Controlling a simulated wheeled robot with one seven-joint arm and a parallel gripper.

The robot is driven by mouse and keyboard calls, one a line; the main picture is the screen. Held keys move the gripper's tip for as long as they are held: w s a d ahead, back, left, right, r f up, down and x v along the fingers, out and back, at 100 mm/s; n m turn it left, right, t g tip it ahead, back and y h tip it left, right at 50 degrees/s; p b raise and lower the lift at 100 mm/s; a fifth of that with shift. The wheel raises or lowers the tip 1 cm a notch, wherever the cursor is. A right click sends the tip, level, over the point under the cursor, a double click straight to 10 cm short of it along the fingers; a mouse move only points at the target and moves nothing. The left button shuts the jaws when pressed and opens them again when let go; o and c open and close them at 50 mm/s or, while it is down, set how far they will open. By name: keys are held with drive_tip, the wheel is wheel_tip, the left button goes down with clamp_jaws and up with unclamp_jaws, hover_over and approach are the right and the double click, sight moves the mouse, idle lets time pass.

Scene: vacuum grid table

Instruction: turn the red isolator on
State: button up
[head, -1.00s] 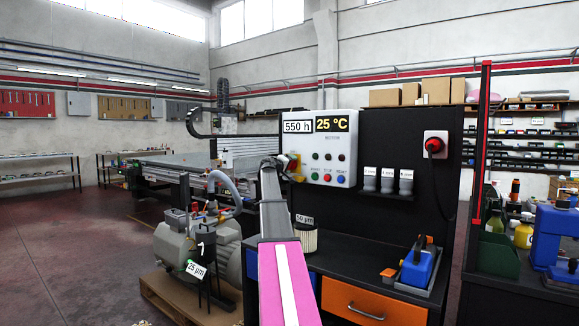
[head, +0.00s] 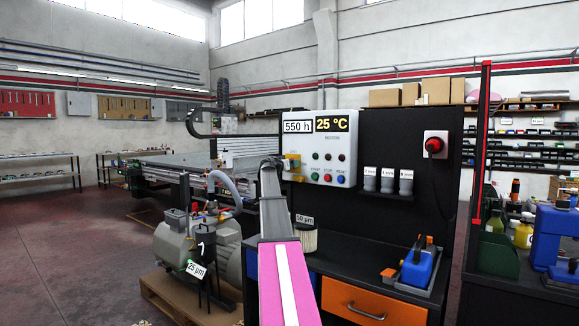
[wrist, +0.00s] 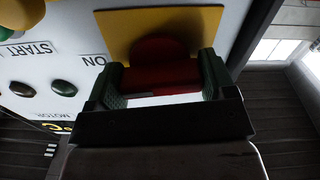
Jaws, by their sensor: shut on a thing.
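The red isolator (wrist: 160,48) is a red handle on a yellow plate (wrist: 118,28), fixed to the white control panel's face. In the wrist view my gripper (wrist: 160,80) has one dark green finger on each side of the red handle and is shut on it. An "ON" label (wrist: 94,61) shows upside down beside the plate. In the head view the yellow plate (head: 291,160) is at the panel's left edge, and my arm and gripper hide most of the handle. I cannot tell whether the isolator is on or off.
The control panel (head: 340,140) carries displays, lamps and buttons close to the isolator; two dark round parts (wrist: 63,88) show near my gripper. Another red knob (head: 434,145) is on a box to the right. The pump (head: 180,235) stands lower left.

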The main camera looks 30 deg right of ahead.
drive_tip(key=shift+m, duration=0.8)
drive_tip(key=o, duration=0.9)
drive_tip(key=shift+s+a, duration=0.1)
drive_tip(key=v, duration=1)
drive_tip(key=shift+s+a+f, duration=0.1)
drive_tip(key=shift+a, duration=0.2)
drive_tip(key=shift+a, duration=0.1)
